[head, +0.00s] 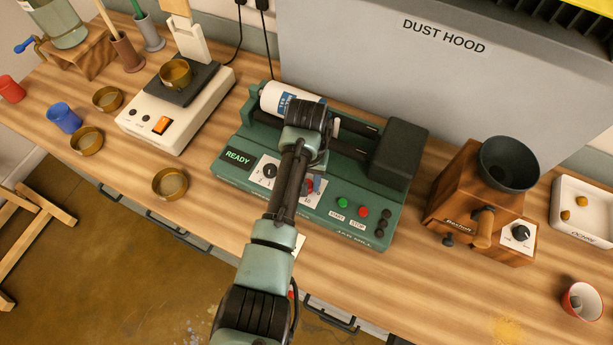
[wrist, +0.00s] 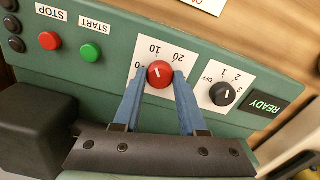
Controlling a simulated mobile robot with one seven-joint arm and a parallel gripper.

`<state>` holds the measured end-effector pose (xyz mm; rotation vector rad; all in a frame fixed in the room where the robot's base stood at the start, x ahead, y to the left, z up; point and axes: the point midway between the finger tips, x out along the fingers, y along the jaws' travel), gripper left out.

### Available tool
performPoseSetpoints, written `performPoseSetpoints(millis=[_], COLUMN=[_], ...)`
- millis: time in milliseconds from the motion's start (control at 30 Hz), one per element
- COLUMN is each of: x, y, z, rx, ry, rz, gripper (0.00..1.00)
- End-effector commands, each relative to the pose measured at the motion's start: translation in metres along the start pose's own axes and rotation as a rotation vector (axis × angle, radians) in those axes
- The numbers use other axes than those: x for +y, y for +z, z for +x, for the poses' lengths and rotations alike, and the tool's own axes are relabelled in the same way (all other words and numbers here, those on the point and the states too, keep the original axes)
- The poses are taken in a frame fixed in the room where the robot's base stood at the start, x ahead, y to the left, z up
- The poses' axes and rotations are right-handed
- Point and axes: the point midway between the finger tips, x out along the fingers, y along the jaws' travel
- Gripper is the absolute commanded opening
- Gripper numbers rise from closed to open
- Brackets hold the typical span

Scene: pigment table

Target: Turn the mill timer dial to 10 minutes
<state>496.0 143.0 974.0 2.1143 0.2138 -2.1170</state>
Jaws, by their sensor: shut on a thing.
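The green jar mill (head: 225,172) stands on the table in the middle of the head view. Its red timer dial (wrist: 160,74) sits on a white scale plate marked 0, 10 and 20. A short white mark on the dial points roughly at the 10; the exact setting is too small to tell. My gripper (wrist: 160,76) is shut on the dial, with one blue finger on each side. In the head view, my arm partly covers the dial (head: 309,187) and the plate.
Beside the timer is a black speed knob (wrist: 223,94) with OFF and numbers. The green START button (wrist: 90,53) and red STOP button (wrist: 50,41) are on the other side. A white jar (head: 275,97) lies on the rollers. A wooden grinder (head: 455,190) stands to the right.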

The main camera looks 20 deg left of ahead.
Motion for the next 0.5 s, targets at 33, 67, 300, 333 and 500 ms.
performPoseSetpoints(millis=[33,67,300,333,500], x=[-0.0002,-0.0003,-0.0001,-0.0001,0.0000], y=[-0.0002,-0.0003,-0.0003,-0.0004,-0.0005], z=[-0.0011,-0.0011,-0.0006,-0.0005,-0.0004], rx=[0.001,0.001,0.001,0.001,0.001], ry=[0.000,0.000,0.000,0.000,0.000], rz=[0.020,0.033,0.094,0.097,0.106], gripper=[0.00,0.00,0.00,0.00,0.00])
